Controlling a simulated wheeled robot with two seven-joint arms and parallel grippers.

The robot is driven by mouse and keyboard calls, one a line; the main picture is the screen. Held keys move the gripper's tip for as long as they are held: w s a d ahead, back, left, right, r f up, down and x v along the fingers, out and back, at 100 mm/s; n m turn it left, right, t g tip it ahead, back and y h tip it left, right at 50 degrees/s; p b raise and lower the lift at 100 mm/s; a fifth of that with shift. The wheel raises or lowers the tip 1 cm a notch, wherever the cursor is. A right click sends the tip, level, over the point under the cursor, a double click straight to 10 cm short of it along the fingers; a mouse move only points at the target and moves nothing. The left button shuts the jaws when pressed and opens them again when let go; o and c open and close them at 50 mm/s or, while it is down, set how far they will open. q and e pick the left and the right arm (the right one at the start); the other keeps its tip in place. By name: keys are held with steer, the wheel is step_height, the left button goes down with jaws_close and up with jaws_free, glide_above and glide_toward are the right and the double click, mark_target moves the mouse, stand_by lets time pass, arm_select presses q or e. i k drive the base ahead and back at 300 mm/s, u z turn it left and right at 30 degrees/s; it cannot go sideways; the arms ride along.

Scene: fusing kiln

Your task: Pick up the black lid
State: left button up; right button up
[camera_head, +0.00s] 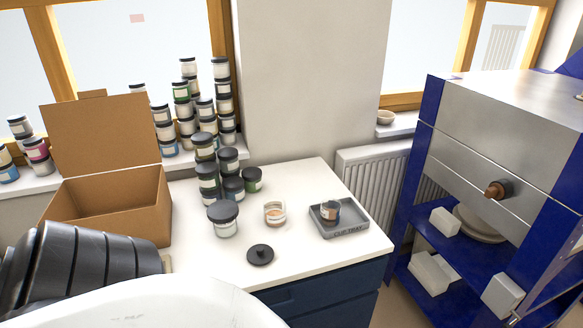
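The black lid (260,255) lies flat on the white tabletop (212,262), close to its front edge, with its small knob upward. It stands apart from the things around it. An open glass jar (274,214) with orange-brown contents stands just behind it. A larger glass jar (225,229) to the left wears a dark cap. Neither of my grippers shows in the head view.
Stacked jars (207,170) stand behind, an open cardboard box (115,203) at left. A blue and silver kiln (500,130) is beyond the table. Tabletop around the lid is clear.

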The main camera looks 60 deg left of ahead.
mark_target(260, 254)
steer(key=k, duration=0.4)
steer(key=u, duration=0.8)
